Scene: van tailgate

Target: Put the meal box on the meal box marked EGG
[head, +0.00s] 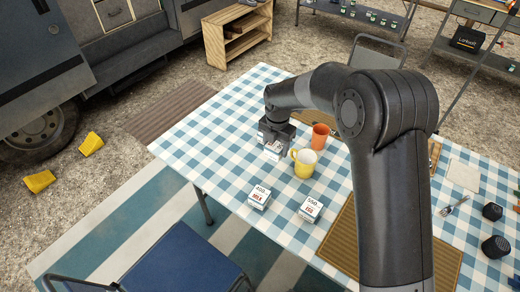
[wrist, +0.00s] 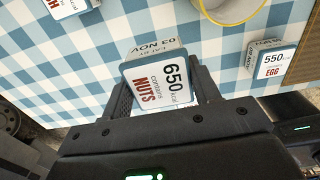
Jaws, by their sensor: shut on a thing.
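My gripper (head: 276,136) is shut on a white and blue meal box (head: 272,151), over the left part of the checked table. In the wrist view this meal box (wrist: 160,82) sits between the fingers (wrist: 163,100) and reads 650 kcal, contains NUTS. Whether it touches the cloth is unclear. The meal box marked EGG (wrist: 275,66), labelled 550 kcal, stands on the cloth at the right of the wrist view. In the head view the EGG box (head: 310,209) stands nearer the front, apart from my gripper, with its top clear.
Another meal box (head: 259,197), labelled 450, stands left of the EGG box. A yellow mug (head: 303,166) and an orange cup (head: 320,136) stand close right of my gripper. A woven mat (head: 340,248) lies right of the EGG box. Cloth left of the boxes is bare.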

